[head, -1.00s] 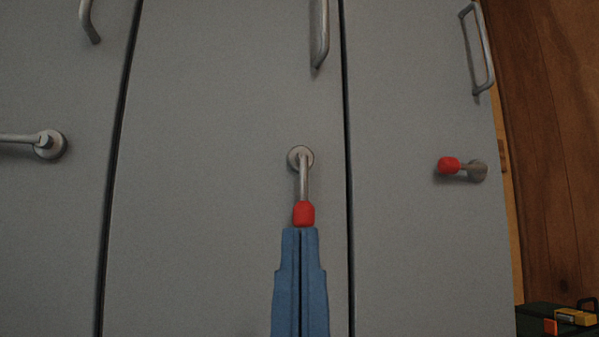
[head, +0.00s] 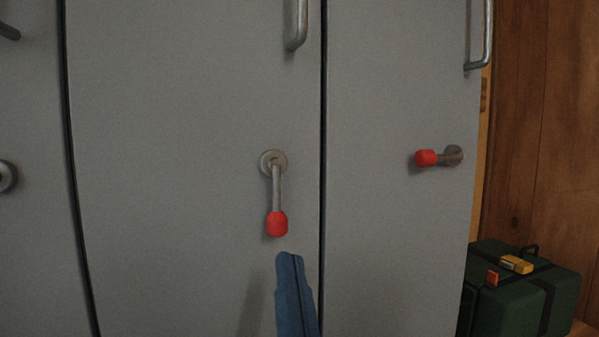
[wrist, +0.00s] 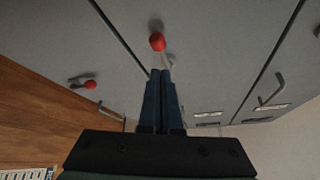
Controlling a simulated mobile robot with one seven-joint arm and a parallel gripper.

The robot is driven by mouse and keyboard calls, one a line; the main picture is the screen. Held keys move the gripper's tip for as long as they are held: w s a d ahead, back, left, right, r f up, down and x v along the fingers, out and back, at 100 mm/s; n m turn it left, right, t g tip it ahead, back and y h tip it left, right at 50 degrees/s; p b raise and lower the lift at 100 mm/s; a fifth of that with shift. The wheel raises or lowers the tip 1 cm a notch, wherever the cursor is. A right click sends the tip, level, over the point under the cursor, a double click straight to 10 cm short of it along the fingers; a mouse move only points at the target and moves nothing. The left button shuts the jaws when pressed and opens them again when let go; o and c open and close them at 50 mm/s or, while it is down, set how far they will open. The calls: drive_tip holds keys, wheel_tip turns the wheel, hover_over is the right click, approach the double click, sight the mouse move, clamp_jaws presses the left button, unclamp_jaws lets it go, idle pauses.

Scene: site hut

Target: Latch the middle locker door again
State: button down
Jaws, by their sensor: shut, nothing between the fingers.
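The middle locker door (head: 180,110) is grey and looks flush with its neighbours. Its latch lever (head: 276,190) hangs straight down from a round pivot and ends in a red knob (head: 277,223). The red knob also shows in the wrist view (wrist: 157,41), just beyond my fingertips. My gripper (head: 289,256), with blue fingers, is shut and empty. Its tips are a little below and to the right of the knob, apart from it in the head view. The right door's lever (head: 437,157) lies level, its red knob pointing left.
Bar handles stand out above the latches, one on the middle door (head: 297,25) and one on the right door (head: 480,38). A dark green case (head: 520,300) with a yellow item on top (head: 517,264) stands at the lower right by the wooden wall (head: 545,130).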

drive_tip(key=s+d+r+m+g+h+p, duration=0.1)
drive_tip(key=s+d+m+g+p, duration=0.3)
drive_tip(key=m+p, duration=1)
drive_tip(key=shift+s+d+r+g+p, duration=0.15)
drive_tip(key=shift+d+r+g+p, duration=0.55)
drive_tip(key=shift+p, duration=6.6)
drive_tip(key=shift+d+f, duration=0.15)
drive_tip(key=shift+f, duration=0.05)
drive_tip(key=shift+w+a+p, duration=0.3)
drive_tip(key=shift+w+a, duration=0.4)
drive_tip(key=shift+w, duration=1.1)
drive_tip(key=shift+w+a+p, duration=0.3)
drive_tip(key=shift+w+a, duration=0.45)
drive_tip(key=shift+w, duration=1.05)
drive_tip(key=shift+w+a+p, duration=0.3)
drive_tip(key=shift+w+a, duration=0.4)
drive_tip(key=shift+w, duration=1.1)
